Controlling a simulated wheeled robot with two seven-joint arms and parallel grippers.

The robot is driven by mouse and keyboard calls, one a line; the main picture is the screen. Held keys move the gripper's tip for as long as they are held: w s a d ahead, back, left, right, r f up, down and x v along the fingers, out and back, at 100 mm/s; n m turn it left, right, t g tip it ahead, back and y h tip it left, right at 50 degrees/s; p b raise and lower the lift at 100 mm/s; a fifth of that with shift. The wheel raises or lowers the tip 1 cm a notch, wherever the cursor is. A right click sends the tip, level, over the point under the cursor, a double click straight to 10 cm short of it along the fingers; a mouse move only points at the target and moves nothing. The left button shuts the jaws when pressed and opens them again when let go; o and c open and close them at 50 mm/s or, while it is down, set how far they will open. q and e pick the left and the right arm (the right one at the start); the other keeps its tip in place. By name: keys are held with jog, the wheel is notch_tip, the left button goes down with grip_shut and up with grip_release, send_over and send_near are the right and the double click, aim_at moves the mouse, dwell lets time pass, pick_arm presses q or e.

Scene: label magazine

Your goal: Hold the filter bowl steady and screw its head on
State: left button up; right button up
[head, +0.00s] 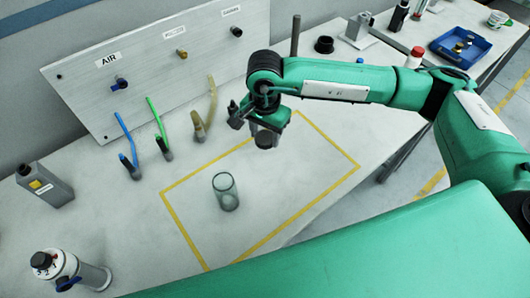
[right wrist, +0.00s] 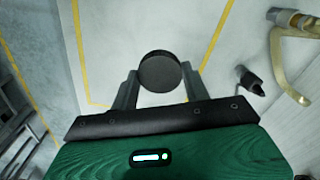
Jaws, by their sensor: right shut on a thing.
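The filter bowl (head: 226,192) is a clear greenish cylinder, open at the top. It stands upright on the white table inside a yellow taped outline. My right gripper (head: 268,128) is shut on the filter head (head: 265,139), a dark round cap, and holds it above the table, up and to the right of the bowl. In the right wrist view the head (right wrist: 160,72) sits between the two fingers of my right gripper (right wrist: 160,84). The bowl cannot be made out in the right wrist view. My left gripper is not in view.
A white panel marked AIR (head: 110,62) stands at the back, with blue, green and yellow hoses (head: 211,100) before it. A grey canister (head: 45,185) and a grey-white device (head: 70,270) stand at left. A blue tray (head: 460,46) is far right. The table around the bowl is clear.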

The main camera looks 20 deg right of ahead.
aim_at(270, 136)
notch_tip(270, 136, up, 6)
jog(key=shift+r+b, duration=0.25)
jog(key=shift+b, duration=0.2)
jog(key=shift+d, duration=0.1)
jog(key=shift+d+f+n, duration=0.25)
jog(key=shift+d+n, duration=0.35)
jog(key=shift+n, duration=0.3)
jog(key=shift+d+f+n, duration=0.25)
jog(key=shift+d+n, duration=0.65)
jog(key=shift+n, duration=0.4)
jog(key=shift+d+f+n, duration=0.25)
jog(key=shift+d+n, duration=0.7)
jog(key=shift+n, duration=0.35)
jog(key=shift+d+f+n, duration=0.25)
jog(key=shift+d+n, duration=0.65)
jog(key=shift+n, duration=0.4)
